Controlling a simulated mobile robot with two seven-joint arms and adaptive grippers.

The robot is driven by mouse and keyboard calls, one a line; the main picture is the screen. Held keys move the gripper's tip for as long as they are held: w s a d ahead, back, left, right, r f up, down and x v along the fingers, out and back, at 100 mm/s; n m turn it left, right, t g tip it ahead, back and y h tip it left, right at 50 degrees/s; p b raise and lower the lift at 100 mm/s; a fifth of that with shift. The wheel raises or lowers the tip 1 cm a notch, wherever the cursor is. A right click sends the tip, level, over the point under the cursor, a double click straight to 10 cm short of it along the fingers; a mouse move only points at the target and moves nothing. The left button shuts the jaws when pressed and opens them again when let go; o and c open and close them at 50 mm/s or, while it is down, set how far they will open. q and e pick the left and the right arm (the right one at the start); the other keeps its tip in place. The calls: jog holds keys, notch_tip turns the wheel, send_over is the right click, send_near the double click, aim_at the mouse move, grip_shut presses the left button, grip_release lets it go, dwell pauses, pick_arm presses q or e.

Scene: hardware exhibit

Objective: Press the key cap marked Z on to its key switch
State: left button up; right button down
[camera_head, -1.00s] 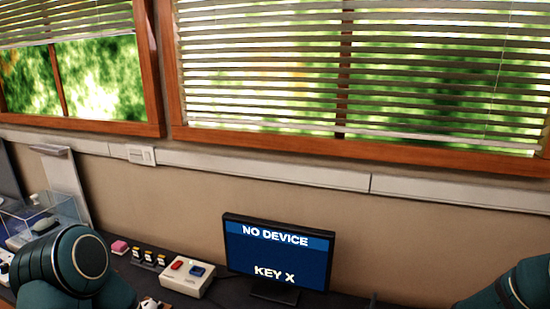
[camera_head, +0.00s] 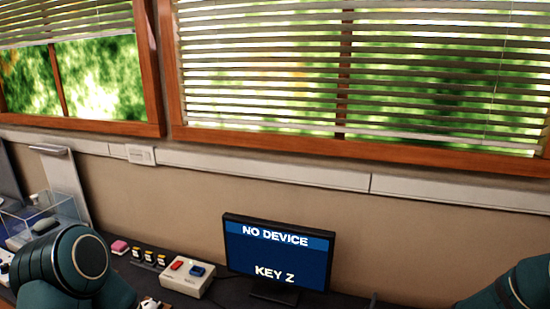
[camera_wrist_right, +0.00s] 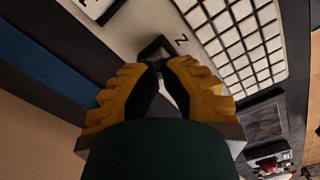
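In the right wrist view a letter Z is printed on a white keyboard-like panel (camera_wrist_right: 145,22). A small dark square piece (camera_wrist_right: 154,47) sits just left of the Z; I cannot tell whether it is the key cap or its switch. My right gripper (camera_wrist_right: 157,66) has yellow fingers with black tips brought together at this piece's near edge. Nothing is clearly visible between the tips, which partly hide the spot. In the head view the monitor (camera_head: 277,250) reads NO DEVICE and KEY Z. My left gripper is out of view; only its arm shows at lower left.
White keys (camera_wrist_right: 240,40) fill the panel's right part in the wrist view. In the head view a box with red and blue buttons (camera_head: 187,278) stands left of the monitor.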

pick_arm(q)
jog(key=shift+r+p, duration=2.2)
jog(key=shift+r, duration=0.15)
pick_arm(e)
jog(key=shift+r, duration=3.15)
